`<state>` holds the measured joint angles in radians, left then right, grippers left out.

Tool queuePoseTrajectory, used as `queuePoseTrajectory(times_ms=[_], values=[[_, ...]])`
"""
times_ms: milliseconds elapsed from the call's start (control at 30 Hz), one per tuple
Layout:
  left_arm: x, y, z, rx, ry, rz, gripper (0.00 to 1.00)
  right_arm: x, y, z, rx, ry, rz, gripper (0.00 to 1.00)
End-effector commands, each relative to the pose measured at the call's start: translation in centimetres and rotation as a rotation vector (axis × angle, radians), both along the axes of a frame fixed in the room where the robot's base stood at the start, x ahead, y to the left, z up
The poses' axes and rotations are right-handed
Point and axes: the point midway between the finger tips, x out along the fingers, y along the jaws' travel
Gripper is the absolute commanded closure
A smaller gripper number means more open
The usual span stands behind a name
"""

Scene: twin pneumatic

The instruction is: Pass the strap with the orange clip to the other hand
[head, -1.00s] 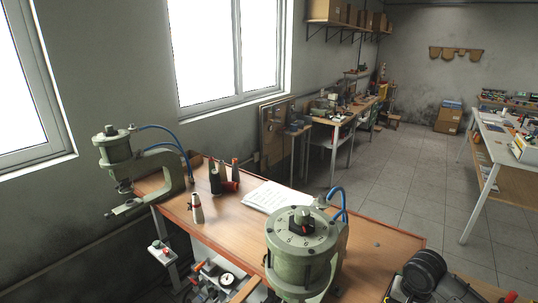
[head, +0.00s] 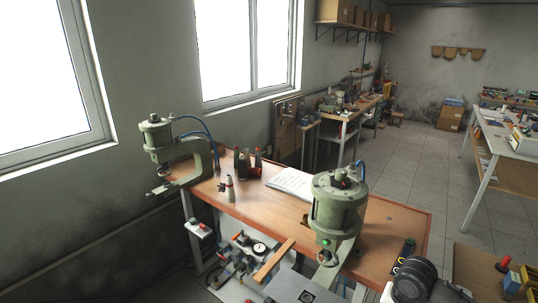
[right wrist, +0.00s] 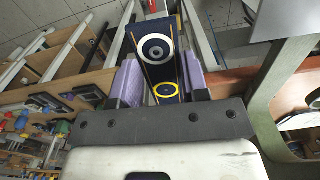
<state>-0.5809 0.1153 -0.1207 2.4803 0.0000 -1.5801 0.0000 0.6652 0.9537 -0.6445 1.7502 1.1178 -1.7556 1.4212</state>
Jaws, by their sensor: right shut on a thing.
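My right gripper (right wrist: 160,70) shows in the right wrist view with its purple pads closed on a dark blue strap (right wrist: 172,68). The strap has thin orange edge lines, a pale ring with a dark centre, and a yellow ring low between the pads. It extends up past the fingertips. In the head view a narrow dark piece with a green spot (head: 408,248) stands up behind my black arm link; it looks like the held strap. The right fingers are hidden there. I cannot make out an orange clip. My left gripper is in neither view.
Two green presses stand on the wooden bench (head: 385,240), one at the left (head: 157,140) and one nearer (head: 337,205). Fixtures with a gauge (head: 258,248) sit below the front edge.

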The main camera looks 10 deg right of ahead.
Motion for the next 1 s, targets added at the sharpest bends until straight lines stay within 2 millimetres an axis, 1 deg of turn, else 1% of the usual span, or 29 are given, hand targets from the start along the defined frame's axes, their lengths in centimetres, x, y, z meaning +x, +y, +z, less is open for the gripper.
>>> queuePoseTrajectory(times_ms=[33,167,267,333,400,500,600,700,867,1000], values=[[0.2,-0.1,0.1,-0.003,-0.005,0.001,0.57,-0.8,1.2,-0.6,-0.001,0.003,0.018,0.82],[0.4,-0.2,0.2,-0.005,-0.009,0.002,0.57,-3.0,4.3,-2.2,-0.002,0.007,0.061,0.82],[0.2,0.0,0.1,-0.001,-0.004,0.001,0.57,-5.0,7.0,-3.4,-0.001,0.005,0.107,0.82],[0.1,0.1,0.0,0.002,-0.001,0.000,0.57,-6.2,9.0,-3.6,0.000,0.001,0.146,0.82],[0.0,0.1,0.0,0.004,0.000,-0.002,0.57,-7.2,10.9,-3.4,-0.001,0.000,0.191,0.82],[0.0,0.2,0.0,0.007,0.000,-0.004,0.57,-8.2,13.6,-2.4,-0.002,-0.005,0.267,0.82],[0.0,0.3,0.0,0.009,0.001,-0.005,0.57,-8.9,15.5,-1.0,-0.004,-0.005,0.341,0.82],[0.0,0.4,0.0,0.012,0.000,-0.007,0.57,-9.2,17.0,0.7,-0.005,-0.005,0.412,0.82],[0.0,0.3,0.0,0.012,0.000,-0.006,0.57,-9.0,18.4,3.8,-0.007,-0.004,0.501,0.82],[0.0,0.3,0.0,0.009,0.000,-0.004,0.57,-7.9,18.9,7.0,-0.008,-0.004,0.555,0.82]])
